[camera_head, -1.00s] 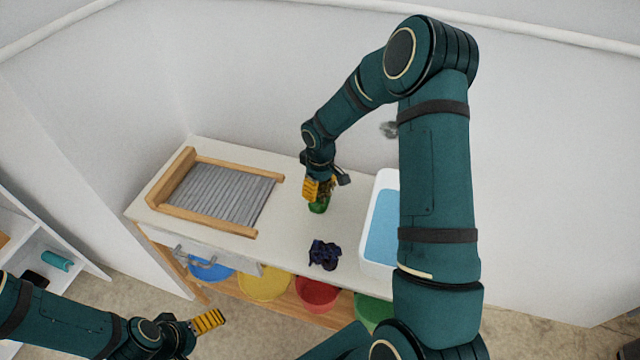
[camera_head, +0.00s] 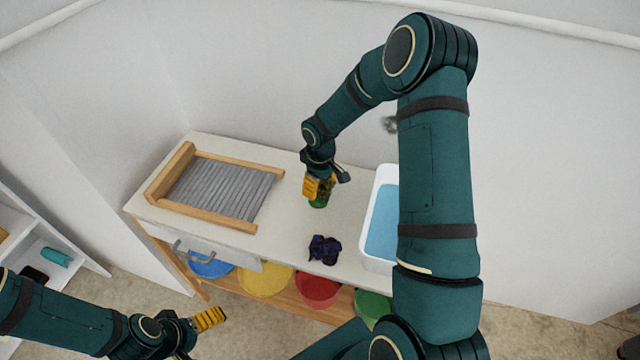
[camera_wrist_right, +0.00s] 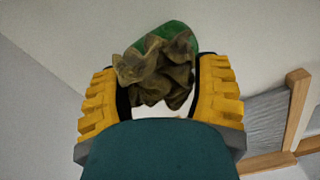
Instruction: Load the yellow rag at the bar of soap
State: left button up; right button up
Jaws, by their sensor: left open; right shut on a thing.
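A crumpled olive-yellow rag (camera_wrist_right: 157,70) sits between the yellow fingers of my right gripper (camera_wrist_right: 160,92), which is shut on it. In the head view my right gripper (camera_head: 319,187) points down over the counter, and the rag (camera_head: 326,187) is partly hidden by its fingers. A green object, seemingly the bar of soap (camera_head: 319,202), is on the counter directly under the rag. It also shows behind the rag in the right wrist view (camera_wrist_right: 180,36). I cannot tell whether rag and soap touch. My left gripper (camera_head: 207,320) is open and empty, low in front of the counter.
A dark blue crumpled cloth (camera_head: 324,249) lies near the counter's front edge. A wooden-framed washboard (camera_head: 222,190) is on the left, and a white basin of blue water (camera_head: 367,225) on the right. Several coloured bowls, one yellow (camera_head: 265,280), stand on the shelf below.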

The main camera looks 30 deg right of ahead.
jog(key=shift+f+b, duration=0.4)
jog(key=shift+f, duration=0.15)
dwell(1.4)
jog(key=shift+r, duration=0.1)
jog(key=shift+r+p, duration=2.3)
jog(key=shift+r, duration=1.2)
